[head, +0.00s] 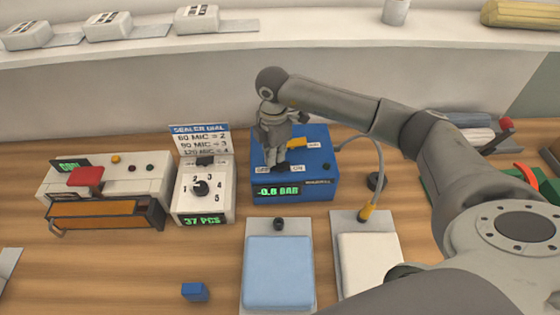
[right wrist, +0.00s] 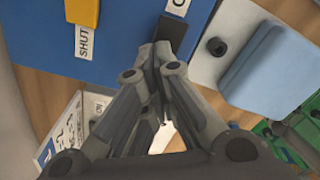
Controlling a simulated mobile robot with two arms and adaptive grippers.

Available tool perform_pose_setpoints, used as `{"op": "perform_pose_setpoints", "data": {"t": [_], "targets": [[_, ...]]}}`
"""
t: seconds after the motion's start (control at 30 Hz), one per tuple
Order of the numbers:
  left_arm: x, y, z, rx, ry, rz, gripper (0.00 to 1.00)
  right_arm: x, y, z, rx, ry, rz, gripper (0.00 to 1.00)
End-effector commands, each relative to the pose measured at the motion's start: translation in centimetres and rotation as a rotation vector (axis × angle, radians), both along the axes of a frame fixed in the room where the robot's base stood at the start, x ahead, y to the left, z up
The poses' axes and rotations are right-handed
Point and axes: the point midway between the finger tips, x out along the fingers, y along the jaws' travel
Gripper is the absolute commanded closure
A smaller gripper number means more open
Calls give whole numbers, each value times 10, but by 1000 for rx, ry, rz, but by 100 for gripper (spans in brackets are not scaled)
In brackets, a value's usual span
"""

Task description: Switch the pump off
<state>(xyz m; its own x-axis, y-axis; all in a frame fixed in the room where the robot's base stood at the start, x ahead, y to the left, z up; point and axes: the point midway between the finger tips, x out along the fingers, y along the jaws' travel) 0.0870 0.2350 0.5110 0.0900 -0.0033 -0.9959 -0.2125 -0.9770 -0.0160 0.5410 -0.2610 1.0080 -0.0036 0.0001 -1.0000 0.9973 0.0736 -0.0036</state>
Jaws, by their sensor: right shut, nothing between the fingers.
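The pump (head: 322,184) is a blue box with a green "-0.8 BAR" readout, at the middle of the bench. My right gripper (head: 276,166) is shut and empty, pointing down over the pump's top left. In the right wrist view its closed fingertips (right wrist: 152,52) are at a black switch (right wrist: 173,30) on the blue top; contact cannot be told. A label starting with "O" sits beside the switch. A yellow lever (head: 297,143) with a "SHUT" label (right wrist: 84,42) is on the same top. My left gripper is not in view.
A sealer dial box (head: 182,205) stands just left of the pump, with a sealer (head: 125,180) further left. A blue bag (head: 278,270) and a white bag (head: 368,262) lie on plates in front. A hose runs from the pump. A blue block (head: 195,291) lies front left.

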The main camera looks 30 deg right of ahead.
Motion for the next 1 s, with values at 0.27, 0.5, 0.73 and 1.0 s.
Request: {"op": "perform_pose_setpoints", "data": {"t": [0.27, 0.5, 0.73, 1.0], "targets": [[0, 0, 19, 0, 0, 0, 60, 1, 0, 27, 1, -3, 0, 100], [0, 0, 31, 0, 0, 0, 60, 1, 0, 46, 0, -2, 0, 100], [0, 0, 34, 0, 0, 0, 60, 0, 0, 52, 0, -2, 0, 100], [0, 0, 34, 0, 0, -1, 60, 1, 0, 51, 0, -2, 0, 100]]}}
